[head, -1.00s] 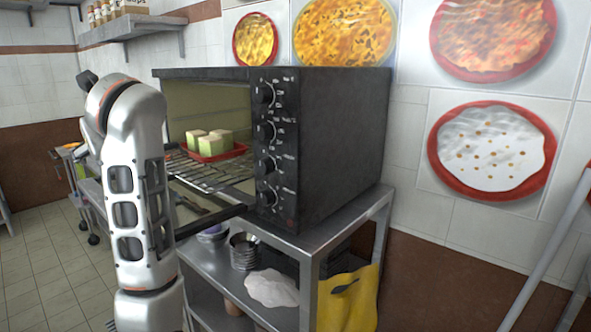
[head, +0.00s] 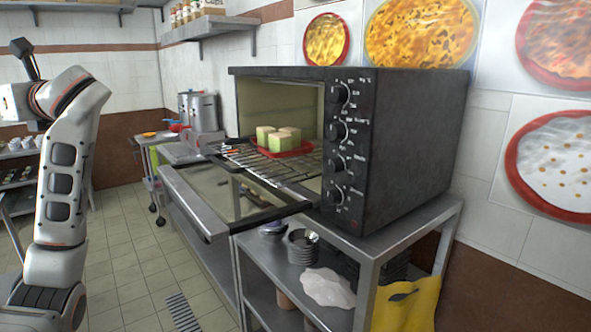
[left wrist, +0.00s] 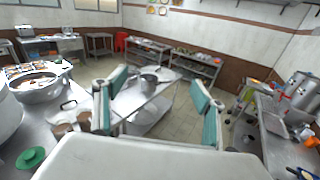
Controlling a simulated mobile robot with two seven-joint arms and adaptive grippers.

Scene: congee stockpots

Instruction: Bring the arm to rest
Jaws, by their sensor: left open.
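My left arm (head: 62,190) stands at the left side of the head view, apart from the oven (head: 400,140). In the left wrist view my left gripper (left wrist: 157,84) is open, its two teal-padded fingers spread wide with nothing held between them. The room shows beyond the fingers. My right gripper is in neither view.
The oven's door (head: 235,205) hangs open. A red tray (head: 290,149) with pale green blocks (head: 278,138) sits on its pulled-out rack (head: 265,165). A metal shelf unit (head: 380,235) stands below. Tiled floor (head: 130,255) is clear between arm and oven.

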